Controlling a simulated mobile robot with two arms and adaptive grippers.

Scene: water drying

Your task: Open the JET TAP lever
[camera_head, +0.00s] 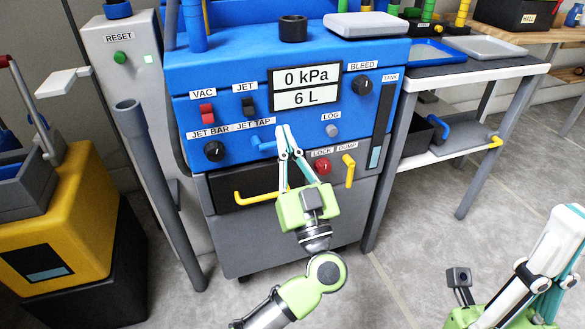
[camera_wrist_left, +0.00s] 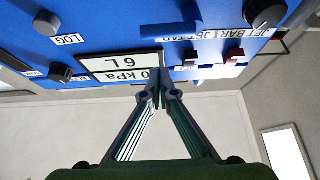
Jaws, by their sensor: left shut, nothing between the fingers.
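The JET TAP lever (camera_head: 263,145) is a blue handle on the blue front panel, below the label JET TAP (camera_head: 253,124). It lies roughly level, and its right end is close to my left fingers or hidden by them. My left gripper (camera_head: 284,131) is shut and empty, its tips in front of the panel just right of the lever. In the left wrist view the shut fingertips (camera_wrist_left: 160,84) overlap the edge of the gauge display. Whether they touch the lever cannot be told. My right gripper (camera_head: 572,212) is at the lower right, away from the panel.
Around the lever are the JET BAR knob (camera_head: 214,151), the VAC switch (camera_head: 207,113), the JET switch (camera_head: 248,104), the LOG knob (camera_head: 332,131) and a red LOCK button (camera_head: 322,167). A yellow drawer handle (camera_head: 252,197) is below. A grey pipe (camera_head: 150,170) stands left.

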